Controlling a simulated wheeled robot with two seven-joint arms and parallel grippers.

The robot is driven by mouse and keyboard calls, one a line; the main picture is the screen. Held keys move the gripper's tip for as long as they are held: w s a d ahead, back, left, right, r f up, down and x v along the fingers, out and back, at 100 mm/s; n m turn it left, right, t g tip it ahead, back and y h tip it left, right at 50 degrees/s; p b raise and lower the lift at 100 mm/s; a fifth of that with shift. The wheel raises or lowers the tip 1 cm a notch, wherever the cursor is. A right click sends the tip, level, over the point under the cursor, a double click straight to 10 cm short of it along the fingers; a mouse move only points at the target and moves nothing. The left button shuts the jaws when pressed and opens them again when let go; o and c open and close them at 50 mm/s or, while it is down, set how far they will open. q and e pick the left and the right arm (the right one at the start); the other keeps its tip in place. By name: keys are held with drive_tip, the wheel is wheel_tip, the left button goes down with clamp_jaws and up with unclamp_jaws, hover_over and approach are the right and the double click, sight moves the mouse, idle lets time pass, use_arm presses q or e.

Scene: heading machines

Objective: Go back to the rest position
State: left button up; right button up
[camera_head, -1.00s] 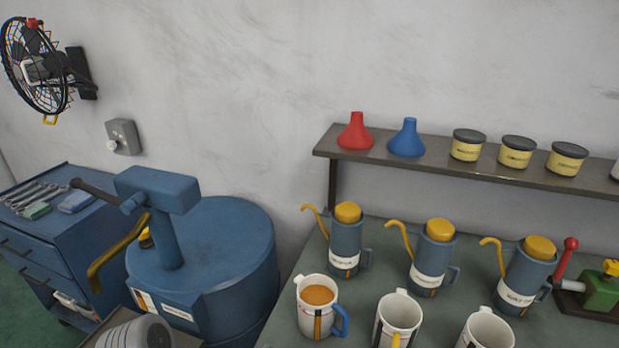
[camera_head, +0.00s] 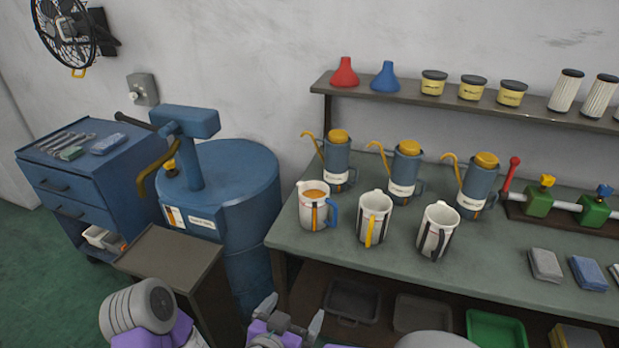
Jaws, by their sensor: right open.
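My right gripper (camera_head: 290,318) shows at the bottom edge, purple and grey, with its two fingertips apart and nothing seen between them. It is in front of the workbench (camera_head: 460,262), short of the mugs. A grey and purple link of my left arm shows at the bottom left; its gripper is not in view. On the bench stand a mug with orange-brown contents (camera_head: 313,205), a middle mug (camera_head: 374,217) and a right mug (camera_head: 436,230), all upright. Behind them stand three blue oil cans with yellow lids, the left one (camera_head: 337,163) nearest the drum.
A blue drum (camera_head: 240,185) with a pump stands left of the bench, behind a small brown stand (camera_head: 175,258). A blue tool cabinet (camera_head: 75,185) is farther left. A wall shelf (camera_head: 420,97) holds funnels, tins and filters. Trays, including a green one (camera_head: 495,328), sit below the bench.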

drive_tip(key=w+d+f+n+g+y, duration=0.1)
drive_tip(key=w+d+f+g+y, duration=0.2)
drive_tip(key=f, duration=0.6)
drive_tip(key=w+d+f+n+g+y, duration=0.1)
drive_tip(key=w+d+f, duration=0.3)
drive_tip(key=f, duration=0.6)
drive_tip(key=s+d+f+g+y+p, duration=0.1)
drive_tip(key=s+d+f+g+y, duration=0.1)
drive_tip(key=s+f, duration=0.5)
drive_tip(key=s+d+f+g+y, duration=0.3)
drive_tip(key=s+f+g, duration=0.3)
drive_tip(key=s, duration=0.6)
drive_tip(key=shift+d+f+p, duration=0.35)
drive_tip(key=shift+d+f, duration=0.2)
drive_tip(key=shift+f, duration=0.2)
drive_tip(key=shift+s, duration=0.1)
